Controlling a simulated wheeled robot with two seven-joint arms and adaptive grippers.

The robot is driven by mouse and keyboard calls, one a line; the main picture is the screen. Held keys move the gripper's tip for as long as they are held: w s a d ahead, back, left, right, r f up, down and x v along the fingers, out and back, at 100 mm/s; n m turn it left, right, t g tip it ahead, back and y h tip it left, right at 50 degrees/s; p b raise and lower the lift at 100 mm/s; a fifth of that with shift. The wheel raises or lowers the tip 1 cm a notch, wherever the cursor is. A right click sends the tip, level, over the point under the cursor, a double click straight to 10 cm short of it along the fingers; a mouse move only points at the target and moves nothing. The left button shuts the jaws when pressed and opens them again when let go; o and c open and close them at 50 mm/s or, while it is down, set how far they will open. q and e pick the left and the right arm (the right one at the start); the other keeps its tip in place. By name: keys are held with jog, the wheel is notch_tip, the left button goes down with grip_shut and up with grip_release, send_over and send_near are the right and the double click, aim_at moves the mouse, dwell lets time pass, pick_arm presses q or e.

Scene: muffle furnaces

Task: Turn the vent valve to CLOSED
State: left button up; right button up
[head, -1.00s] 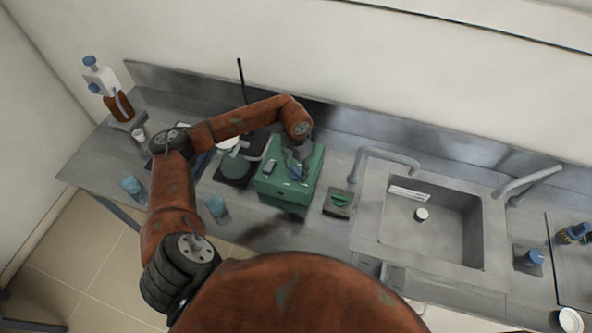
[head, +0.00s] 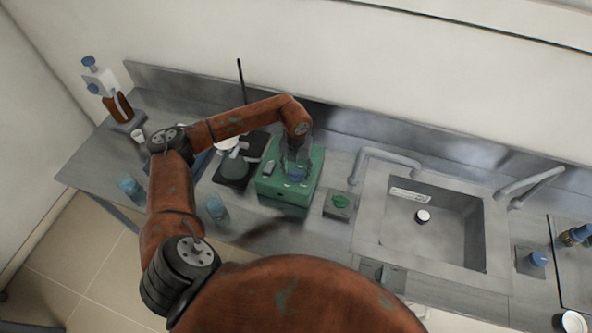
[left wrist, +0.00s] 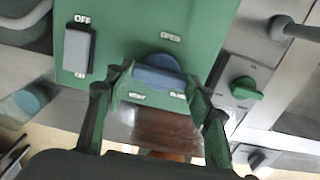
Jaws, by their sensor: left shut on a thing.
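The blue valve knob (head: 296,176) is on the top of the green box (head: 283,195). In the left wrist view, the knob (left wrist: 160,78) lies roughly crosswise, slightly tilted. Blurred labels surround it: one above reads like OPEN, with two smaller ones below left and below right that I cannot read surely. My left gripper (left wrist: 160,85) is shut on the knob, one finger at each end. In the head view, my left gripper (head: 297,160) comes down on the box from above, partly hiding the knob. My right gripper is not in view.
A grey switch (left wrist: 78,52) marked OFF sits left of the knob on the box. Right of the box is a small unit with a green knob (head: 340,201), then a sink (head: 375,225) with a tap.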

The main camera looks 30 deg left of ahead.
aim_at(296, 172)
pick_arm(q)
jog(key=shift+w+a+r, duration=0.1)
jog(key=shift+w+r, duration=0.05)
jog(key=o, duration=1.2)
jog(key=shift+c, duration=0.2)
notch_tip(296, 172, up, 12)
dwell(0.4)
